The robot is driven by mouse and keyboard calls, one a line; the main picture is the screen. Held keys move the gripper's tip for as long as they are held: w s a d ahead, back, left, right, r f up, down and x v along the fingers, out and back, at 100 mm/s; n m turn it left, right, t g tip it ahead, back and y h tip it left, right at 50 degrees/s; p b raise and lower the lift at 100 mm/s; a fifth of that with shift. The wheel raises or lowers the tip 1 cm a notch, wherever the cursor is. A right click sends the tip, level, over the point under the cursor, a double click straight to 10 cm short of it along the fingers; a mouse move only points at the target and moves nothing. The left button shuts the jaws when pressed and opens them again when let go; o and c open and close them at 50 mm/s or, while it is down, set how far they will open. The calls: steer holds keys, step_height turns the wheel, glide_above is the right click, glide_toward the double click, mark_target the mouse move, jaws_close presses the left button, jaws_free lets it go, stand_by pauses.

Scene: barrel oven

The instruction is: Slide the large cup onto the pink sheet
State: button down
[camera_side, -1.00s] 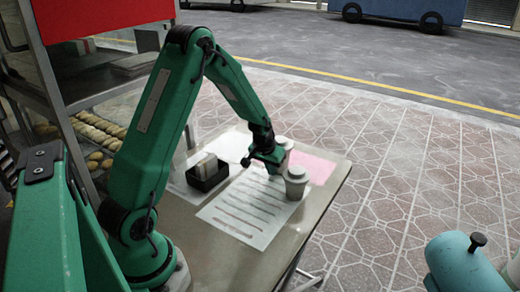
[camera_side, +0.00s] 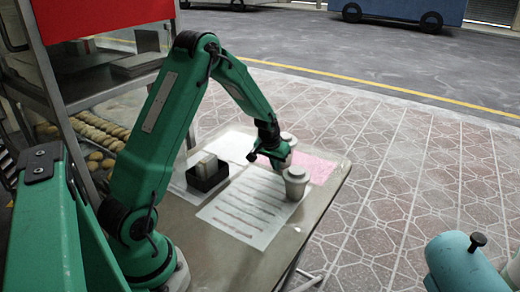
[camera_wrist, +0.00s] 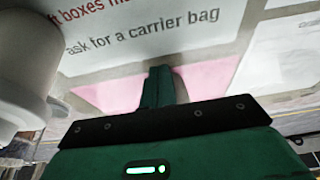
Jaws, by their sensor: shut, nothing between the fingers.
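Two pale lidded cups stand upright on the table. The near cup (camera_side: 296,186) is on the printed white sheet's right edge and looks the larger of the two. The far cup (camera_side: 290,142) is partly hidden behind my gripper (camera_side: 276,163). The pink sheet (camera_side: 320,169) lies flat at the table's far right, behind the near cup. My gripper is shut and empty, low over the table, just left of the far cup; I cannot tell if they touch. In the wrist view, the shut fingers (camera_wrist: 160,86) are over the pink sheet (camera_wrist: 110,92), with a cup (camera_wrist: 22,60) at the left.
The printed white sheet (camera_side: 237,213) covers the table's middle. A black holder with cards (camera_side: 207,173) stands left of my gripper. The table's right edge (camera_side: 331,198) is close to the near cup. A shelf with baked goods (camera_side: 92,125) is at the left.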

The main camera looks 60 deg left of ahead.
steer(key=shift+w, duration=0.1)
stand_by(0.3)
steer(key=shift+w+a, duration=0.2)
steer(key=shift+w, duration=0.1)
steer(key=shift+s, duration=0.1)
stand_by(0.4)
steer(key=shift+s+d, duration=0.2)
steer(key=shift+s, duration=0.15)
steer(key=shift+r, duration=0.15)
step_height(320, 180, up, 8)
stand_by(1.3)
